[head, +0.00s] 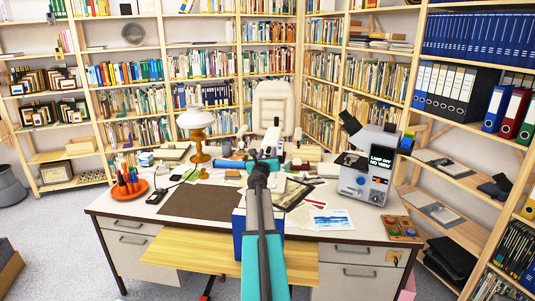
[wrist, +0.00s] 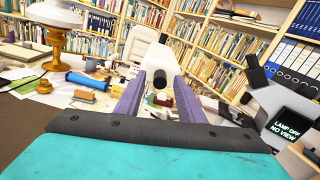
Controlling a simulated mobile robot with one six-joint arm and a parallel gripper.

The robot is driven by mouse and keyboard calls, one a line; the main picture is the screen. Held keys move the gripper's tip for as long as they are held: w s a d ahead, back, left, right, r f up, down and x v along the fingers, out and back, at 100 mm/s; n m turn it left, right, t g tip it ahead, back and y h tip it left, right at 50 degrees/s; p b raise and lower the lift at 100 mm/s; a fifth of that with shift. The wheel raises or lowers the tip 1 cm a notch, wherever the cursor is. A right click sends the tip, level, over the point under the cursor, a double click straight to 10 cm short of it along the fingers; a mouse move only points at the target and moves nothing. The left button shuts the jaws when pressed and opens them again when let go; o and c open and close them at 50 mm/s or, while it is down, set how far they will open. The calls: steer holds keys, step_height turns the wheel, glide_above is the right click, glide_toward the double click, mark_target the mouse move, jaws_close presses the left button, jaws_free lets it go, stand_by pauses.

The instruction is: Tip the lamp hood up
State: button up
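An orange-brown lamp with a white hood (head: 195,118) stands at the back left of the desk. The hood also shows at the upper left of the wrist view (wrist: 55,14), partly cut off, above the lamp's orange stem. My gripper (head: 264,156) is over the desk's back middle, right of this lamp and apart from it. In the wrist view its two purple fingers (wrist: 157,100) stand apart with no object clearly held. A pale, hood-like shape (wrist: 155,60) with a dark round part below it shows beyond the fingers; I cannot tell what it is.
A grey microscope (head: 367,175) with a screen reading "LAMP OFF NO VIEW" stands on the desk's right. An orange tray (head: 128,191) of tools is at the left. A brown mat (head: 201,202) is clear. A white chair (head: 273,103) and bookshelves stand behind.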

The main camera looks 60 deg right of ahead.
steer(key=shift+w+d, duration=0.15)
jaws_close()
stand_by(0.4)
steer(key=r+p, duration=0.4)
steer(key=shift+d+r, duration=0.2)
steer(key=shift+w+d+r+p, duration=0.1)
steer(key=shift+d+r+p, duration=0.1)
steer(key=shift+r+p, duration=0.75)
steer(key=shift+d+r+p, duration=0.2)
steer(key=shift+r+p, duration=0.7)
jaws_free()
